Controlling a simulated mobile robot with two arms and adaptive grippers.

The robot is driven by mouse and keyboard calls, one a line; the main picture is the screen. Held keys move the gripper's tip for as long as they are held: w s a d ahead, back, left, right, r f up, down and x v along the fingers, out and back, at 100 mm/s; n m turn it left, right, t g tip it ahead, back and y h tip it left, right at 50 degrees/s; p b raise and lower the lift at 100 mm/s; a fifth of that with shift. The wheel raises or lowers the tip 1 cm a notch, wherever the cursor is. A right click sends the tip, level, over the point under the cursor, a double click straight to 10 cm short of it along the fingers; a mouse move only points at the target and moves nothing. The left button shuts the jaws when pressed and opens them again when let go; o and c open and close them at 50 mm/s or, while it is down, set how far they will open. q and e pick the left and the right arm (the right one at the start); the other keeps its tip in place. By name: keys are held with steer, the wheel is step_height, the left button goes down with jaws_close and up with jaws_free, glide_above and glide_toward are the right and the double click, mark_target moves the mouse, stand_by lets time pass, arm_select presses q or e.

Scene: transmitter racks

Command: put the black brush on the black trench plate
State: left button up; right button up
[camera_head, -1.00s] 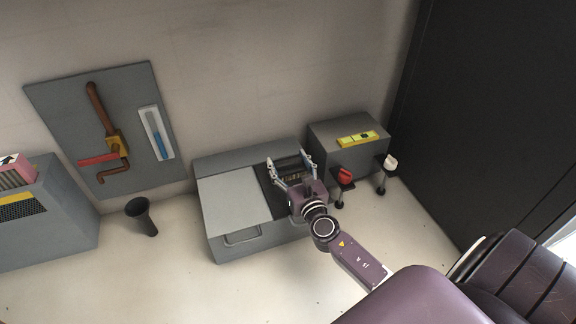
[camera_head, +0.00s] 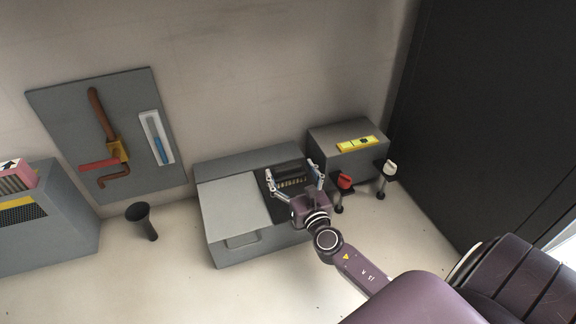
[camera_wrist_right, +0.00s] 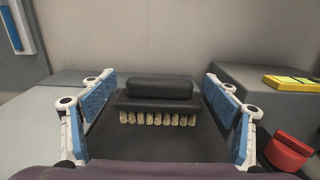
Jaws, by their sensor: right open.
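The black brush (camera_head: 289,170) has a dark block with a rounded top and a row of pale bristles. It also shows in the wrist view (camera_wrist_right: 155,90), upright with bristles down, and appears to rest on the black trench plate. The plate (camera_head: 277,212) is a flat dark panel on the right part of a grey cabinet top; it shows in the wrist view too (camera_wrist_right: 150,145). My right gripper (camera_head: 291,168) is open, with one finger on each side of the brush. In the wrist view (camera_wrist_right: 158,79) gaps show between both fingers and the brush. My left gripper is not seen.
The grey cabinet (camera_head: 235,200) stands against the wall. To its right are a grey box (camera_head: 345,138) with a yellow level (camera_head: 358,143), and red (camera_head: 345,181) and white (camera_head: 390,167) knobs on stands. A black funnel-like object (camera_head: 143,220) stands on the floor at left.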

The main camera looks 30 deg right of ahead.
steer(key=p+v, duration=0.1)
steer(key=v, duration=0.8)
steer(key=shift+s+a, duration=0.15)
steer(key=shift+s, duration=0.3)
